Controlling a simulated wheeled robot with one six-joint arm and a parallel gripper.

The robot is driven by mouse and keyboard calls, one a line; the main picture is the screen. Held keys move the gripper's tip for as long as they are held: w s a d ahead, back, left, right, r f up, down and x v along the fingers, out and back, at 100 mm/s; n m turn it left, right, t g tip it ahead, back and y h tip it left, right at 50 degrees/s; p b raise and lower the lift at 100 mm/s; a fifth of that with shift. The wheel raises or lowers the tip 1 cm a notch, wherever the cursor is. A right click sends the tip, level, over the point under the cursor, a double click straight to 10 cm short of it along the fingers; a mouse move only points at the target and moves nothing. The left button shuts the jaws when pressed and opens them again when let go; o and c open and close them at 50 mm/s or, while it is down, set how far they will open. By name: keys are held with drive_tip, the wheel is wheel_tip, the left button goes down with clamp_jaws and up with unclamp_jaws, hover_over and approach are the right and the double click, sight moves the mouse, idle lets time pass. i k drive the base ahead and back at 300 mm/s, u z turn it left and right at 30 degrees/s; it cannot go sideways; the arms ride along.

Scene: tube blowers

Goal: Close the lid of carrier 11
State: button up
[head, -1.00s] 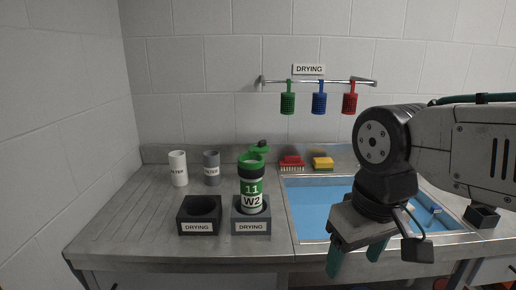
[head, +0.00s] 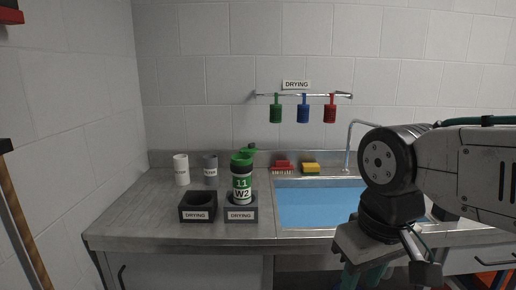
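Carrier 11 (head: 242,184) is a dark upright tube with a green "11" and a white "W2" label. It stands in the right-hand drying block (head: 241,215) on the counter. Its green lid (head: 248,151) shows above and behind the green rim (head: 240,160), swung up and open. My gripper (head: 364,279) hangs at the lower right, in front of the counter and well apart from the carrier. Its green fingers are spread with nothing seen between them; their tips are partly cut off by the frame edge.
An empty drying block (head: 198,214) stands left of the carrier. Two filter cylinders, white (head: 181,170) and grey (head: 210,170), stand behind. A blue sink (head: 318,204) lies to the right, with a red brush (head: 283,167) and yellow sponge (head: 311,169) behind it. The left counter is clear.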

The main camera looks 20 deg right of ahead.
sight(250, 149)
drive_tip(key=z, duration=0.6)
drive_tip(key=i, duration=0.85)
drive_tip(key=u, duration=0.25)
